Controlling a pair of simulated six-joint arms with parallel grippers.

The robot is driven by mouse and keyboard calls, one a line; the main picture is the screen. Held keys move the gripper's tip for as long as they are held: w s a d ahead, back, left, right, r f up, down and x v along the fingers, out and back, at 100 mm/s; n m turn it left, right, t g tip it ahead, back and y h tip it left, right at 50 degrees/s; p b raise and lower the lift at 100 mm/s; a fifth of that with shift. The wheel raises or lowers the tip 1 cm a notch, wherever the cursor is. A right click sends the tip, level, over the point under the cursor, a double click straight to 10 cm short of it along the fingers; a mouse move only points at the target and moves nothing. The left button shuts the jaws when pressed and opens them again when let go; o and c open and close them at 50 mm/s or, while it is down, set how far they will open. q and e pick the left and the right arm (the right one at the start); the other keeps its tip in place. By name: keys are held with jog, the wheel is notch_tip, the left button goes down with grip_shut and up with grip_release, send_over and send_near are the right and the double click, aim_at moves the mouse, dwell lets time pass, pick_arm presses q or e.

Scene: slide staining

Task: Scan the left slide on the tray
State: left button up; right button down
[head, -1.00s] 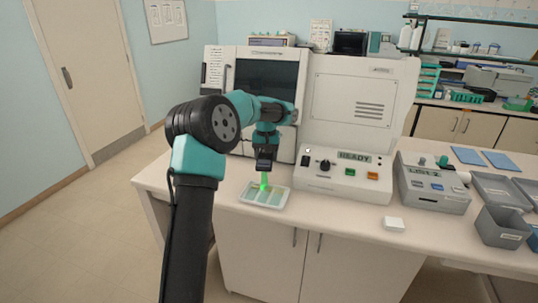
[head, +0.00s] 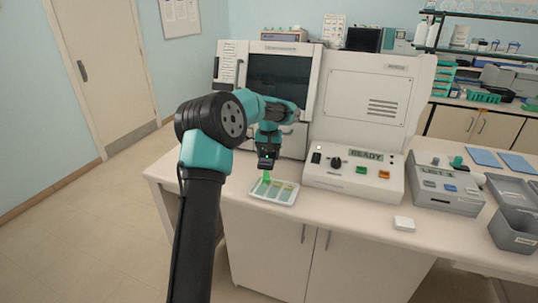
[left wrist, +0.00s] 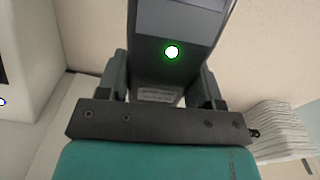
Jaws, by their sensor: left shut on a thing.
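My left gripper (head: 267,158) is shut on a dark grey handheld scanner (left wrist: 175,55), which fills the space between the fingers in the left wrist view. A green light shows on the scanner's face there. In the head view the scanner hangs above the white slide tray (head: 291,201), apart from it. A green glow runs down from the scanner to the back left part of the tray, around the left slide (head: 262,187). More slides lie to the right of it in the tray. My right gripper is not in view.
A large white machine (head: 365,105) stands behind the tray, with a control panel reading READY (head: 366,155). A grey device (head: 443,185) and grey bins (head: 518,228) stand further right. A small white block (head: 404,224) lies near the counter's front edge.

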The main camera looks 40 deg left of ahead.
pick_arm(q)
jog(key=shift+r, duration=1.45)
